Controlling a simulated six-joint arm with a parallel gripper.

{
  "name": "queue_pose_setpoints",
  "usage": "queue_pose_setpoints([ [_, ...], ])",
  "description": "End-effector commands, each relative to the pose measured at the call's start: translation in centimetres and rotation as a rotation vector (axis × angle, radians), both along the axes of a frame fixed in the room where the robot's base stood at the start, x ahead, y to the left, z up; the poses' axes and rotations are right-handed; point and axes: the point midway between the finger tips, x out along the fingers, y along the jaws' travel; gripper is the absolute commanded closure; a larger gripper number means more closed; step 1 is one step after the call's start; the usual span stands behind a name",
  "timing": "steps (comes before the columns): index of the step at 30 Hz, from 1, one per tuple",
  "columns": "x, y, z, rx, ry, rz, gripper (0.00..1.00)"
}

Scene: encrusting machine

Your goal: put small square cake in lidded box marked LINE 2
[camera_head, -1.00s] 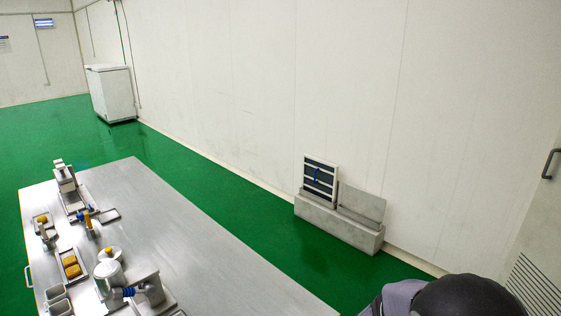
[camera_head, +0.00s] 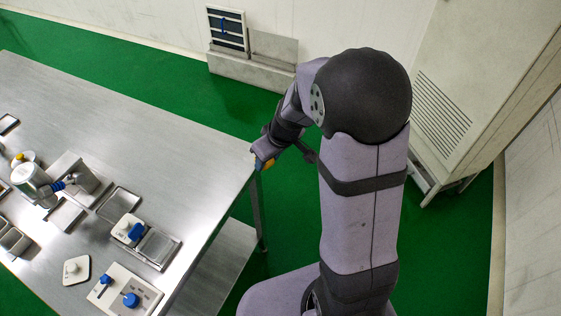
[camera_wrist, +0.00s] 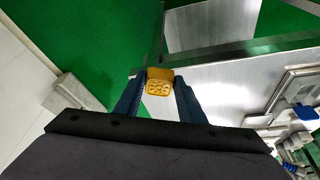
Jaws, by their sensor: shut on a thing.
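My gripper (camera_head: 262,164) is past the table's right corner, above the green floor. It is shut on a small golden-yellow square cake (camera_wrist: 159,86) with a patterned face. In the wrist view the cake sits between the two blue fingers of my gripper (camera_wrist: 159,98). A small white box with a blue knob on top (camera_head: 127,229) stands on the table in the head view, left of my gripper. It bears a small dark mark that I cannot read, so I cannot tell if it says LINE 2.
The steel table (camera_head: 165,130) is bare across its middle. Near the box are an empty metal tray (camera_head: 157,249), a white plate with a knob (camera_head: 75,269) and a white panel with blue knobs (camera_head: 122,290).

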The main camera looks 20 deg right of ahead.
Motion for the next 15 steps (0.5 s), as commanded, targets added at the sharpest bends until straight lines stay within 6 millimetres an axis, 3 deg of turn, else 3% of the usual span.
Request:
queue_pose_setpoints([
  [8, 0.5, 11.0, 1.0, 0.011, 0.002, 0.595, 0.86],
  [15, -2.1, 21.4, 1.3, 0.022, -0.005, 1.172, 0.86],
])
